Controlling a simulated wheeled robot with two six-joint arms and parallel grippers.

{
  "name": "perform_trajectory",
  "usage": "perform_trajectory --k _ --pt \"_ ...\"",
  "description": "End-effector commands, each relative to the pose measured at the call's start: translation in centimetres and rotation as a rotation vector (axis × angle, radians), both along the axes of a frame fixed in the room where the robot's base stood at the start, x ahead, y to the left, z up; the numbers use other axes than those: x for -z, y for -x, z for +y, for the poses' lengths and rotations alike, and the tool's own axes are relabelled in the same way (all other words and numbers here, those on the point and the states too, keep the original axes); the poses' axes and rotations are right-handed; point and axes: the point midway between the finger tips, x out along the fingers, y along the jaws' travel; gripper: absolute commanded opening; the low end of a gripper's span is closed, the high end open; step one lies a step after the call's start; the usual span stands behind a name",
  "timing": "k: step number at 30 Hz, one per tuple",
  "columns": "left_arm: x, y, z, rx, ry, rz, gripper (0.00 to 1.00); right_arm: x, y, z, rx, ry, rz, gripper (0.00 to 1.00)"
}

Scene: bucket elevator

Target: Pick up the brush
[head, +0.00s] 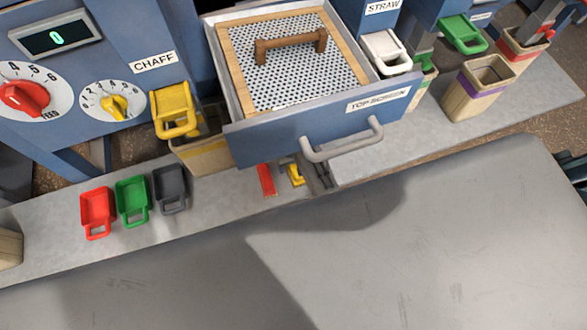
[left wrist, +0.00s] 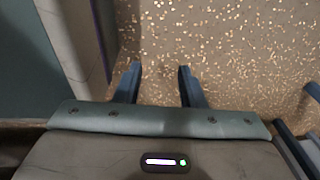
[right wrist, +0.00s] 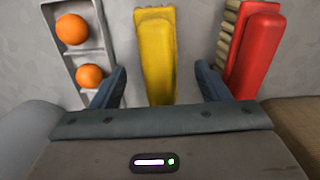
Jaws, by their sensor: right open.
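A red brush (right wrist: 258,45) with tan bristles along its left side lies on the grey surface at the right of the right wrist view. My right gripper (right wrist: 160,82) is open there, its fingers apart either side of a yellow tool (right wrist: 156,55); the brush is just beyond the right finger. In the head view, a dark gripper part (head: 576,170) shows at the right edge. A short red item (head: 266,180) lies below the drawer; I cannot tell whether it is the brush. My left gripper (left wrist: 158,78) is open and empty above the speckled floor.
A grey tray (right wrist: 97,47) with orange balls lies left of the yellow tool. In the head view, the open blue drawer (head: 290,140) overhangs the ledge. Red (head: 97,208), green (head: 132,198) and dark (head: 169,188) scoops stand left of it.

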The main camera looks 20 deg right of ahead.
Motion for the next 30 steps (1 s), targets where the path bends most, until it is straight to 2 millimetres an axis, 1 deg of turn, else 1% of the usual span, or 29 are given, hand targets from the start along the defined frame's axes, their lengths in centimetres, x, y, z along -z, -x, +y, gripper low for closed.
perform_trajectory --k 1,3,6,9,15,16,20,21,23,24,30 --pt "0.0 -0.1 0.0 0.000 0.000 0.000 0.36 0.9 0.1 -0.1 -0.001 0.001 0.004 0.69" --pt "0.0 -0.1 0.0 0.000 0.000 0.001 0.36 2.0 0.1 -0.1 -0.001 0.002 0.003 0.69" --pt "-0.3 -0.8 -0.1 0.001 0.000 -0.003 0.36 3.1 0.1 -0.1 -0.001 0.001 0.001 0.69" --pt "-0.5 -1.2 -0.2 0.001 0.000 -0.003 0.36 3.6 0.1 -0.1 -0.001 0.001 0.001 0.69" --pt "-0.6 -1.1 -0.2 0.001 0.001 -0.001 0.36 3.6 0.1 -0.1 0.000 0.001 0.000 0.69" --pt "-0.6 -1.1 -0.2 0.001 0.001 -0.001 0.36 3.6 0.1 -0.1 0.000 0.001 0.000 0.67" --pt "-0.5 -1.0 -0.2 0.001 0.001 0.001 0.36 3.6 0.1 -0.1 0.000 0.001 0.000 0.42" --pt "-0.5 -0.9 -0.2 0.001 0.001 0.001 0.36 3.6 0.1 -0.1 0.000 0.001 0.000 0.34" --pt "-0.5 -0.9 -0.2 0.001 0.001 0.001 0.36 3.6 0.1 -0.1 0.000 0.001 0.000 0.22" --pt "-0.5 -0.9 -0.2 0.001 0.001 0.001 0.36 3.6 0.1 -0.1 0.000 0.001 0.000 0.18" --pt "-0.5 -0.9 -0.2 0.001 0.001 0.001 0.36 3.5 0.1 -0.1 0.000 0.000 0.000 0.18"
